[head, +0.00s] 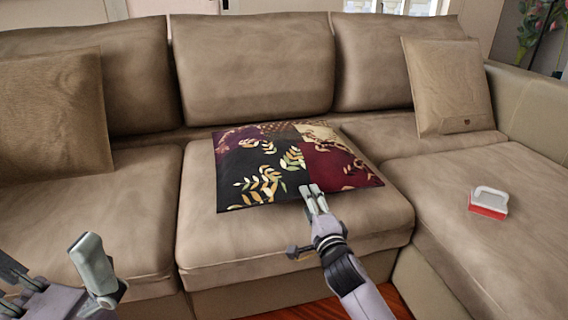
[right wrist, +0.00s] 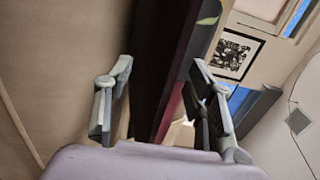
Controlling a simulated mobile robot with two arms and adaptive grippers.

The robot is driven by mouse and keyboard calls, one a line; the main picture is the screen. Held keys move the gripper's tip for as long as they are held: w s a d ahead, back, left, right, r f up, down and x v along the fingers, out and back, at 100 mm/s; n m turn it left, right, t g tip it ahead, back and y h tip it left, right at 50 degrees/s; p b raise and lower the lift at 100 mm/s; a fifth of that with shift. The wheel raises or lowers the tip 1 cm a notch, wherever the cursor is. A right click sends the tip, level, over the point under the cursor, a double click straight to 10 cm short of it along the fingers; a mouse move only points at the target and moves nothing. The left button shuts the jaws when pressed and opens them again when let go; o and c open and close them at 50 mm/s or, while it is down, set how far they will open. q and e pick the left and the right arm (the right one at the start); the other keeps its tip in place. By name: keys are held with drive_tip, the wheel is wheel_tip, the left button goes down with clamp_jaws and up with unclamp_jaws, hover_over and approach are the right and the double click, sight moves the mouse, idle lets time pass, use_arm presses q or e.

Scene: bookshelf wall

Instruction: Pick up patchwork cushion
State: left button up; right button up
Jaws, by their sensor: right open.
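The patchwork cushion (head: 255,170), dark with leaf patterns and a maroon part, lies flat on the middle seat of the sofa. My right gripper (head: 313,192) is at its front edge, open. In the right wrist view the cushion's dark edge (right wrist: 165,70) runs between the two spread fingers of the right gripper (right wrist: 162,105); I cannot tell whether they touch it. My left gripper (head: 55,275) is at the lower left of the head view, partly cut off, its fingers spread and empty, away from the cushion.
The brown sofa (head: 225,245) fills the view. A plain tan cushion (head: 450,85) leans at the right and another brown cushion (head: 50,115) at the left. A red-and-white brush (head: 488,203) lies on the right seat section. The seat around the patchwork cushion is clear.

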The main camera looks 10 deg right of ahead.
drive_tip(key=shift+w+a+b, duration=0.1)
drive_tip(key=shift+w+b, duration=0.6)
drive_tip(key=shift+w, duration=1.25)
drive_tip(key=shift+c, duration=0.6)
clamp_jaws()
drive_tip(key=shift+r, duration=0.15)
